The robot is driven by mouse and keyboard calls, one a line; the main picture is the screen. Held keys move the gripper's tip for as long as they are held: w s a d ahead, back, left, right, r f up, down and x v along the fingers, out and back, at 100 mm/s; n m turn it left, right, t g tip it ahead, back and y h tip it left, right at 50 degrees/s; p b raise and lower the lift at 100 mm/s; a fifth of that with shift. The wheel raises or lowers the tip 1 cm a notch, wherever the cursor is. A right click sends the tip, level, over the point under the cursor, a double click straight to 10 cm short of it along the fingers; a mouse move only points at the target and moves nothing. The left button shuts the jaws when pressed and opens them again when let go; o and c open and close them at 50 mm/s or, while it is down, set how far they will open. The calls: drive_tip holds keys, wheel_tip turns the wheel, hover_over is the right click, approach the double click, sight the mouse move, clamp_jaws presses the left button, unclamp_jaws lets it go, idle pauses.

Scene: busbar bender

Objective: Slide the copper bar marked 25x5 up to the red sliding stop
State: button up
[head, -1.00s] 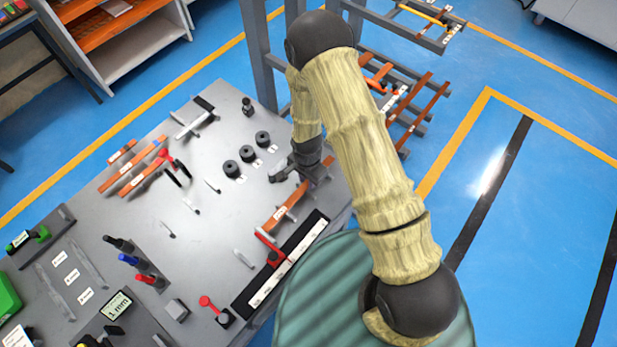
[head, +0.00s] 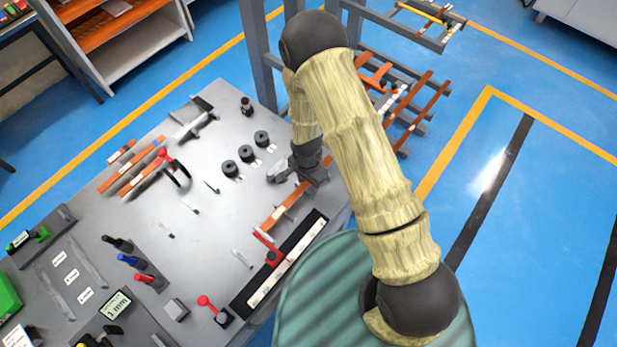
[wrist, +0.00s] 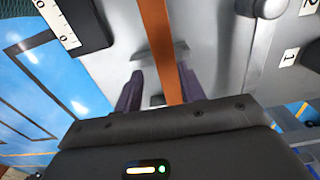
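A copper bar (head: 274,219) with a white label lies on the grey bench, its lower-left end close to the red sliding stop (head: 272,256). I cannot tell whether they touch, and the label is too small to read. My gripper (head: 299,178) is low over the bar's upper-right end and hides part of it. In the wrist view the bar (wrist: 157,45) runs between the two dark fingers (wrist: 160,86). A gap shows at the left finger; the right finger is against or very close to the bar. The stop is not recognisable in that view.
A black rail with a white scale (head: 285,272) lies along the bench's front edge beside the stop. Black round dies (head: 246,153) stand left of my gripper. More copper bars (head: 135,178) and a red-handled lever (head: 207,301) are on the bench. A bar rack (head: 410,110) stands behind.

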sight(302, 189)
drive_tip(key=shift+s+a, duration=0.55)
drive_tip(key=shift+a, duration=0.25)
drive_tip(key=shift+w+r, duration=0.1)
drive_tip(key=shift+r, duration=0.1)
drive_tip(key=r, duration=0.1)
drive_tip(key=r+b, duration=0.1)
drive_tip(key=r, duration=0.2)
drive_tip(key=shift+s+a+r, duration=0.15)
drive_tip(key=shift+s+r, duration=0.1)
drive_tip(key=shift+r, duration=0.1)
wheel_tip(302, 189, up, 12)
drive_tip(key=w+d+b, duration=0.1)
drive_tip(key=b, duration=0.2)
drive_tip(key=shift+w+d+r, duration=0.15)
drive_tip(key=shift+w+d, duration=0.05)
drive_tip(key=shift+d, duration=0.15)
drive_tip(key=s+d+r+n+t, duration=0.1)
drive_tip(key=s+d+r+n, duration=0.2)
drive_tip(key=d, duration=0.5)
drive_tip(key=s+d+r+n+t, duration=0.1)
drive_tip(key=s+d+r+n, duration=0.3)
drive_tip(key=d+r, duration=0.2)
drive_tip(key=shift+s+d+n+t, duration=0.3)
drive_tip(key=shift+d+n, duration=0.1)
drive_tip(key=shift+d, duration=0.8)
